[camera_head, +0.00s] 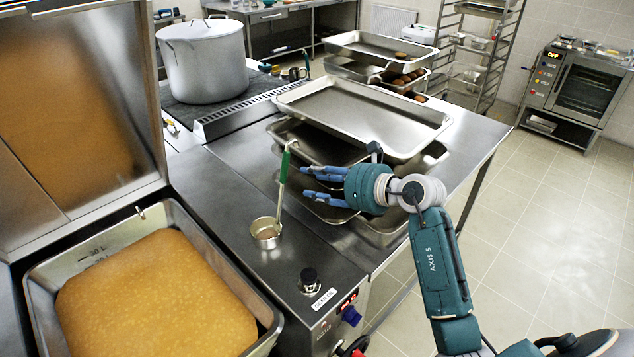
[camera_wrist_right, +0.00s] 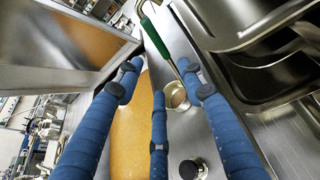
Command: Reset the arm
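My right gripper (camera_head: 322,185) is above the steel counter, in front of the stacked trays. Its blue fingers are spread apart and hold nothing; they also show open in the right wrist view (camera_wrist_right: 158,90). A ladle with a green handle (camera_head: 284,167) stands just left of the fingertips, apart from them. Its bowl (camera_head: 266,233) is low over the counter, and it also shows beyond the fingers in the right wrist view (camera_wrist_right: 177,96). My left gripper is in neither view.
A tilting pan (camera_head: 50,262) holding an orange-brown mass stands at the left with its lid raised. Stacked trays (camera_head: 420,128) lie behind my right gripper. A large stockpot (camera_head: 203,65) stands at the back left. Floor at the right is clear.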

